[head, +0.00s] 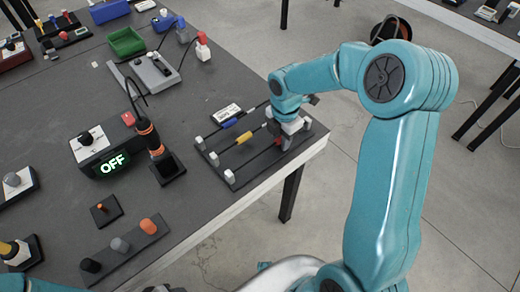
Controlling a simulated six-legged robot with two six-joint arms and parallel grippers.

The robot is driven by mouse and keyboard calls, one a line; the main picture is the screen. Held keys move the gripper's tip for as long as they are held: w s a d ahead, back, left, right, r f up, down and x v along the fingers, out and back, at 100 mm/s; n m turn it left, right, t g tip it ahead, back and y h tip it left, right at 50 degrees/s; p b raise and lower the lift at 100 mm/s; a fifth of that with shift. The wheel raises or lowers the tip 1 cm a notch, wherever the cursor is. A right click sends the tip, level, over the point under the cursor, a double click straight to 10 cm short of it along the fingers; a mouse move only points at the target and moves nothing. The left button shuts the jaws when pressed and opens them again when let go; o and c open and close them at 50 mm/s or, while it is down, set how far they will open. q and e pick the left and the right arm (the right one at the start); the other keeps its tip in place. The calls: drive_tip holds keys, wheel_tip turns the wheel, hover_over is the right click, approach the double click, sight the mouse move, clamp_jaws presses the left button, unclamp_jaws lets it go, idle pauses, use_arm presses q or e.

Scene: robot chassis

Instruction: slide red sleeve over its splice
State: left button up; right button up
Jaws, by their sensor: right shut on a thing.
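The splice board (235,172) lies near the table's right edge, with three dark wires strung between white end blocks. A blue sleeve (229,123) sits on the far wire and a yellow sleeve (244,138) on the middle one. A small bit of the red sleeve (278,142) shows on the near wire, under my right gripper (285,138). That gripper points down over the board's right part and is shut on the red sleeve. Its fingers and most of the sleeve are hidden, and I cannot make out the splice. My left gripper is out of view.
A soldering iron in its stand (168,167) and a black box reading OFF (100,150) stand left of the board. A small white label (227,113) lies behind it. A green tray (127,41) is at the back. The table ends right of the board.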

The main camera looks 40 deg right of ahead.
idle(0.6)
drive_tip(key=o, duration=0.4)
drive_tip(key=shift+r, duration=0.1)
wheel_tip(320, 180, up, 7)
drive_tip(key=p, duration=0.6)
idle(0.4)
